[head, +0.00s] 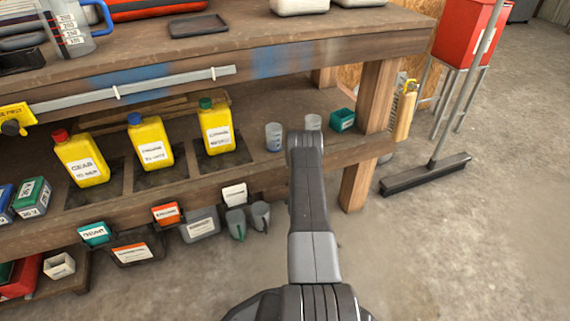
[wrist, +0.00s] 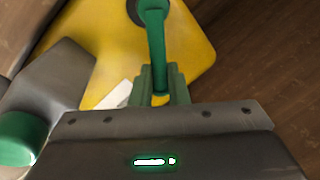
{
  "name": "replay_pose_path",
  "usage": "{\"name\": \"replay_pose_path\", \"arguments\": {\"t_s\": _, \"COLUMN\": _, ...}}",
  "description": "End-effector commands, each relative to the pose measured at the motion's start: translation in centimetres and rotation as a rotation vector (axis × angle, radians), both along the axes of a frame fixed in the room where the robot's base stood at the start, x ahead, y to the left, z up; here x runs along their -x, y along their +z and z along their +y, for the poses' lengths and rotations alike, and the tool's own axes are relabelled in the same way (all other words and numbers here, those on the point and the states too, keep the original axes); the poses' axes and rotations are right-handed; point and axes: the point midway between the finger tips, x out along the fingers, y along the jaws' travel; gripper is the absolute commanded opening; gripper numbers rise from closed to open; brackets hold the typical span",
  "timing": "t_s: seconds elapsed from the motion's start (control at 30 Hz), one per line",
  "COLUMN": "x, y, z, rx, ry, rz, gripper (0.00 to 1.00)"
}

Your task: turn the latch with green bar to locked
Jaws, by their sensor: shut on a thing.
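In the wrist view, a yellow plate (wrist: 100,50) lies at a tilt with a dark round pivot at its top. A green bar (wrist: 156,45) runs from this pivot down toward my gripper. My gripper (wrist: 162,88) is shut on the lower end of the green bar, with a finger on each side. A lock mark or end position cannot be made out. In the head view my arm reaches forward to the shelf, and it hides the gripper. I cannot make out the green bar there.
A wooden bench (head: 230,70) fills the head view's left and middle. Yellow jugs (head: 150,142), clear cups (head: 273,137) and small bins (head: 201,224) are on and below its shelf. A broom (head: 425,175) stands right; the concrete floor at right is mostly clear.

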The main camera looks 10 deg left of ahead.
Motion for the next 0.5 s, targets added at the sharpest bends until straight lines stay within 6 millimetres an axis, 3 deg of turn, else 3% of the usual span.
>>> {"name": "replay_pose_path", "arguments": {"t_s": 0.5, "x": -0.35, "y": -0.88, "z": -0.65, "rx": -0.140, "ry": -0.002, "rz": 0.097, "gripper": 0.00}}
